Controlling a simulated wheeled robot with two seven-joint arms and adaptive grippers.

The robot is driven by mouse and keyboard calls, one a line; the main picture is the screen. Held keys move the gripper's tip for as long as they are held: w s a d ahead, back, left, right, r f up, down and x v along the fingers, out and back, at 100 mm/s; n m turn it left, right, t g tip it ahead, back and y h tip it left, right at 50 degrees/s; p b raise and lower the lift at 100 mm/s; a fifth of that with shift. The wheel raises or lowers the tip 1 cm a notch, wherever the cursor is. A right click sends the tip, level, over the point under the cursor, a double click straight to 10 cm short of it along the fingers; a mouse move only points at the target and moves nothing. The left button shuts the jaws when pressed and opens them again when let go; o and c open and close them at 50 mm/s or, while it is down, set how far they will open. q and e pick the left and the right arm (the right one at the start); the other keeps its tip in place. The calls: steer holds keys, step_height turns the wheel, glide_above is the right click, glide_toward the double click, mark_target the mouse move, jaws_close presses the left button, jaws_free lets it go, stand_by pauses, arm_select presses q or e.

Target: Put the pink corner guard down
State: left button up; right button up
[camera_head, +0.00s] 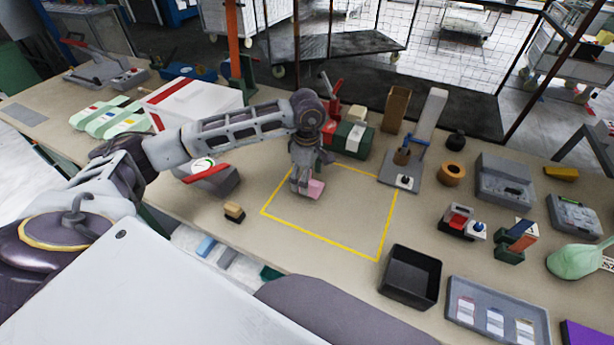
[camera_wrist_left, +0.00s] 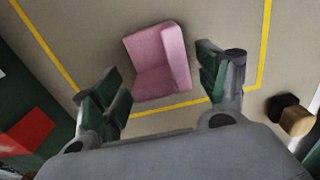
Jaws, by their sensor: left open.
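The pink corner guard (camera_head: 315,188) appears to rest on the table inside the yellow taped outline (camera_head: 320,235), near its upper left part. In the left wrist view the pink corner guard (camera_wrist_left: 158,60) shows its two faces meeting at a fold. My left gripper (camera_head: 304,187) points down at it. In the left wrist view the fingers of my left gripper (camera_wrist_left: 160,82) are spread, one on each side of the guard, with visible gaps to it. The guard's far side is partly hidden by the gripper in the head view. My right gripper is not in view.
A small black and tan block (camera_head: 234,212) lies left of the outline. A dark green box (camera_head: 352,139) stands behind it. A black open bin (camera_head: 411,277) and a grey tray (camera_head: 497,312) stand at the front right. Most of the outlined area is clear.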

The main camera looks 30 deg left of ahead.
arm_select(q)
step_height(320, 180, up, 12)
steer(key=b, duration=0.1)
stand_by(0.6)
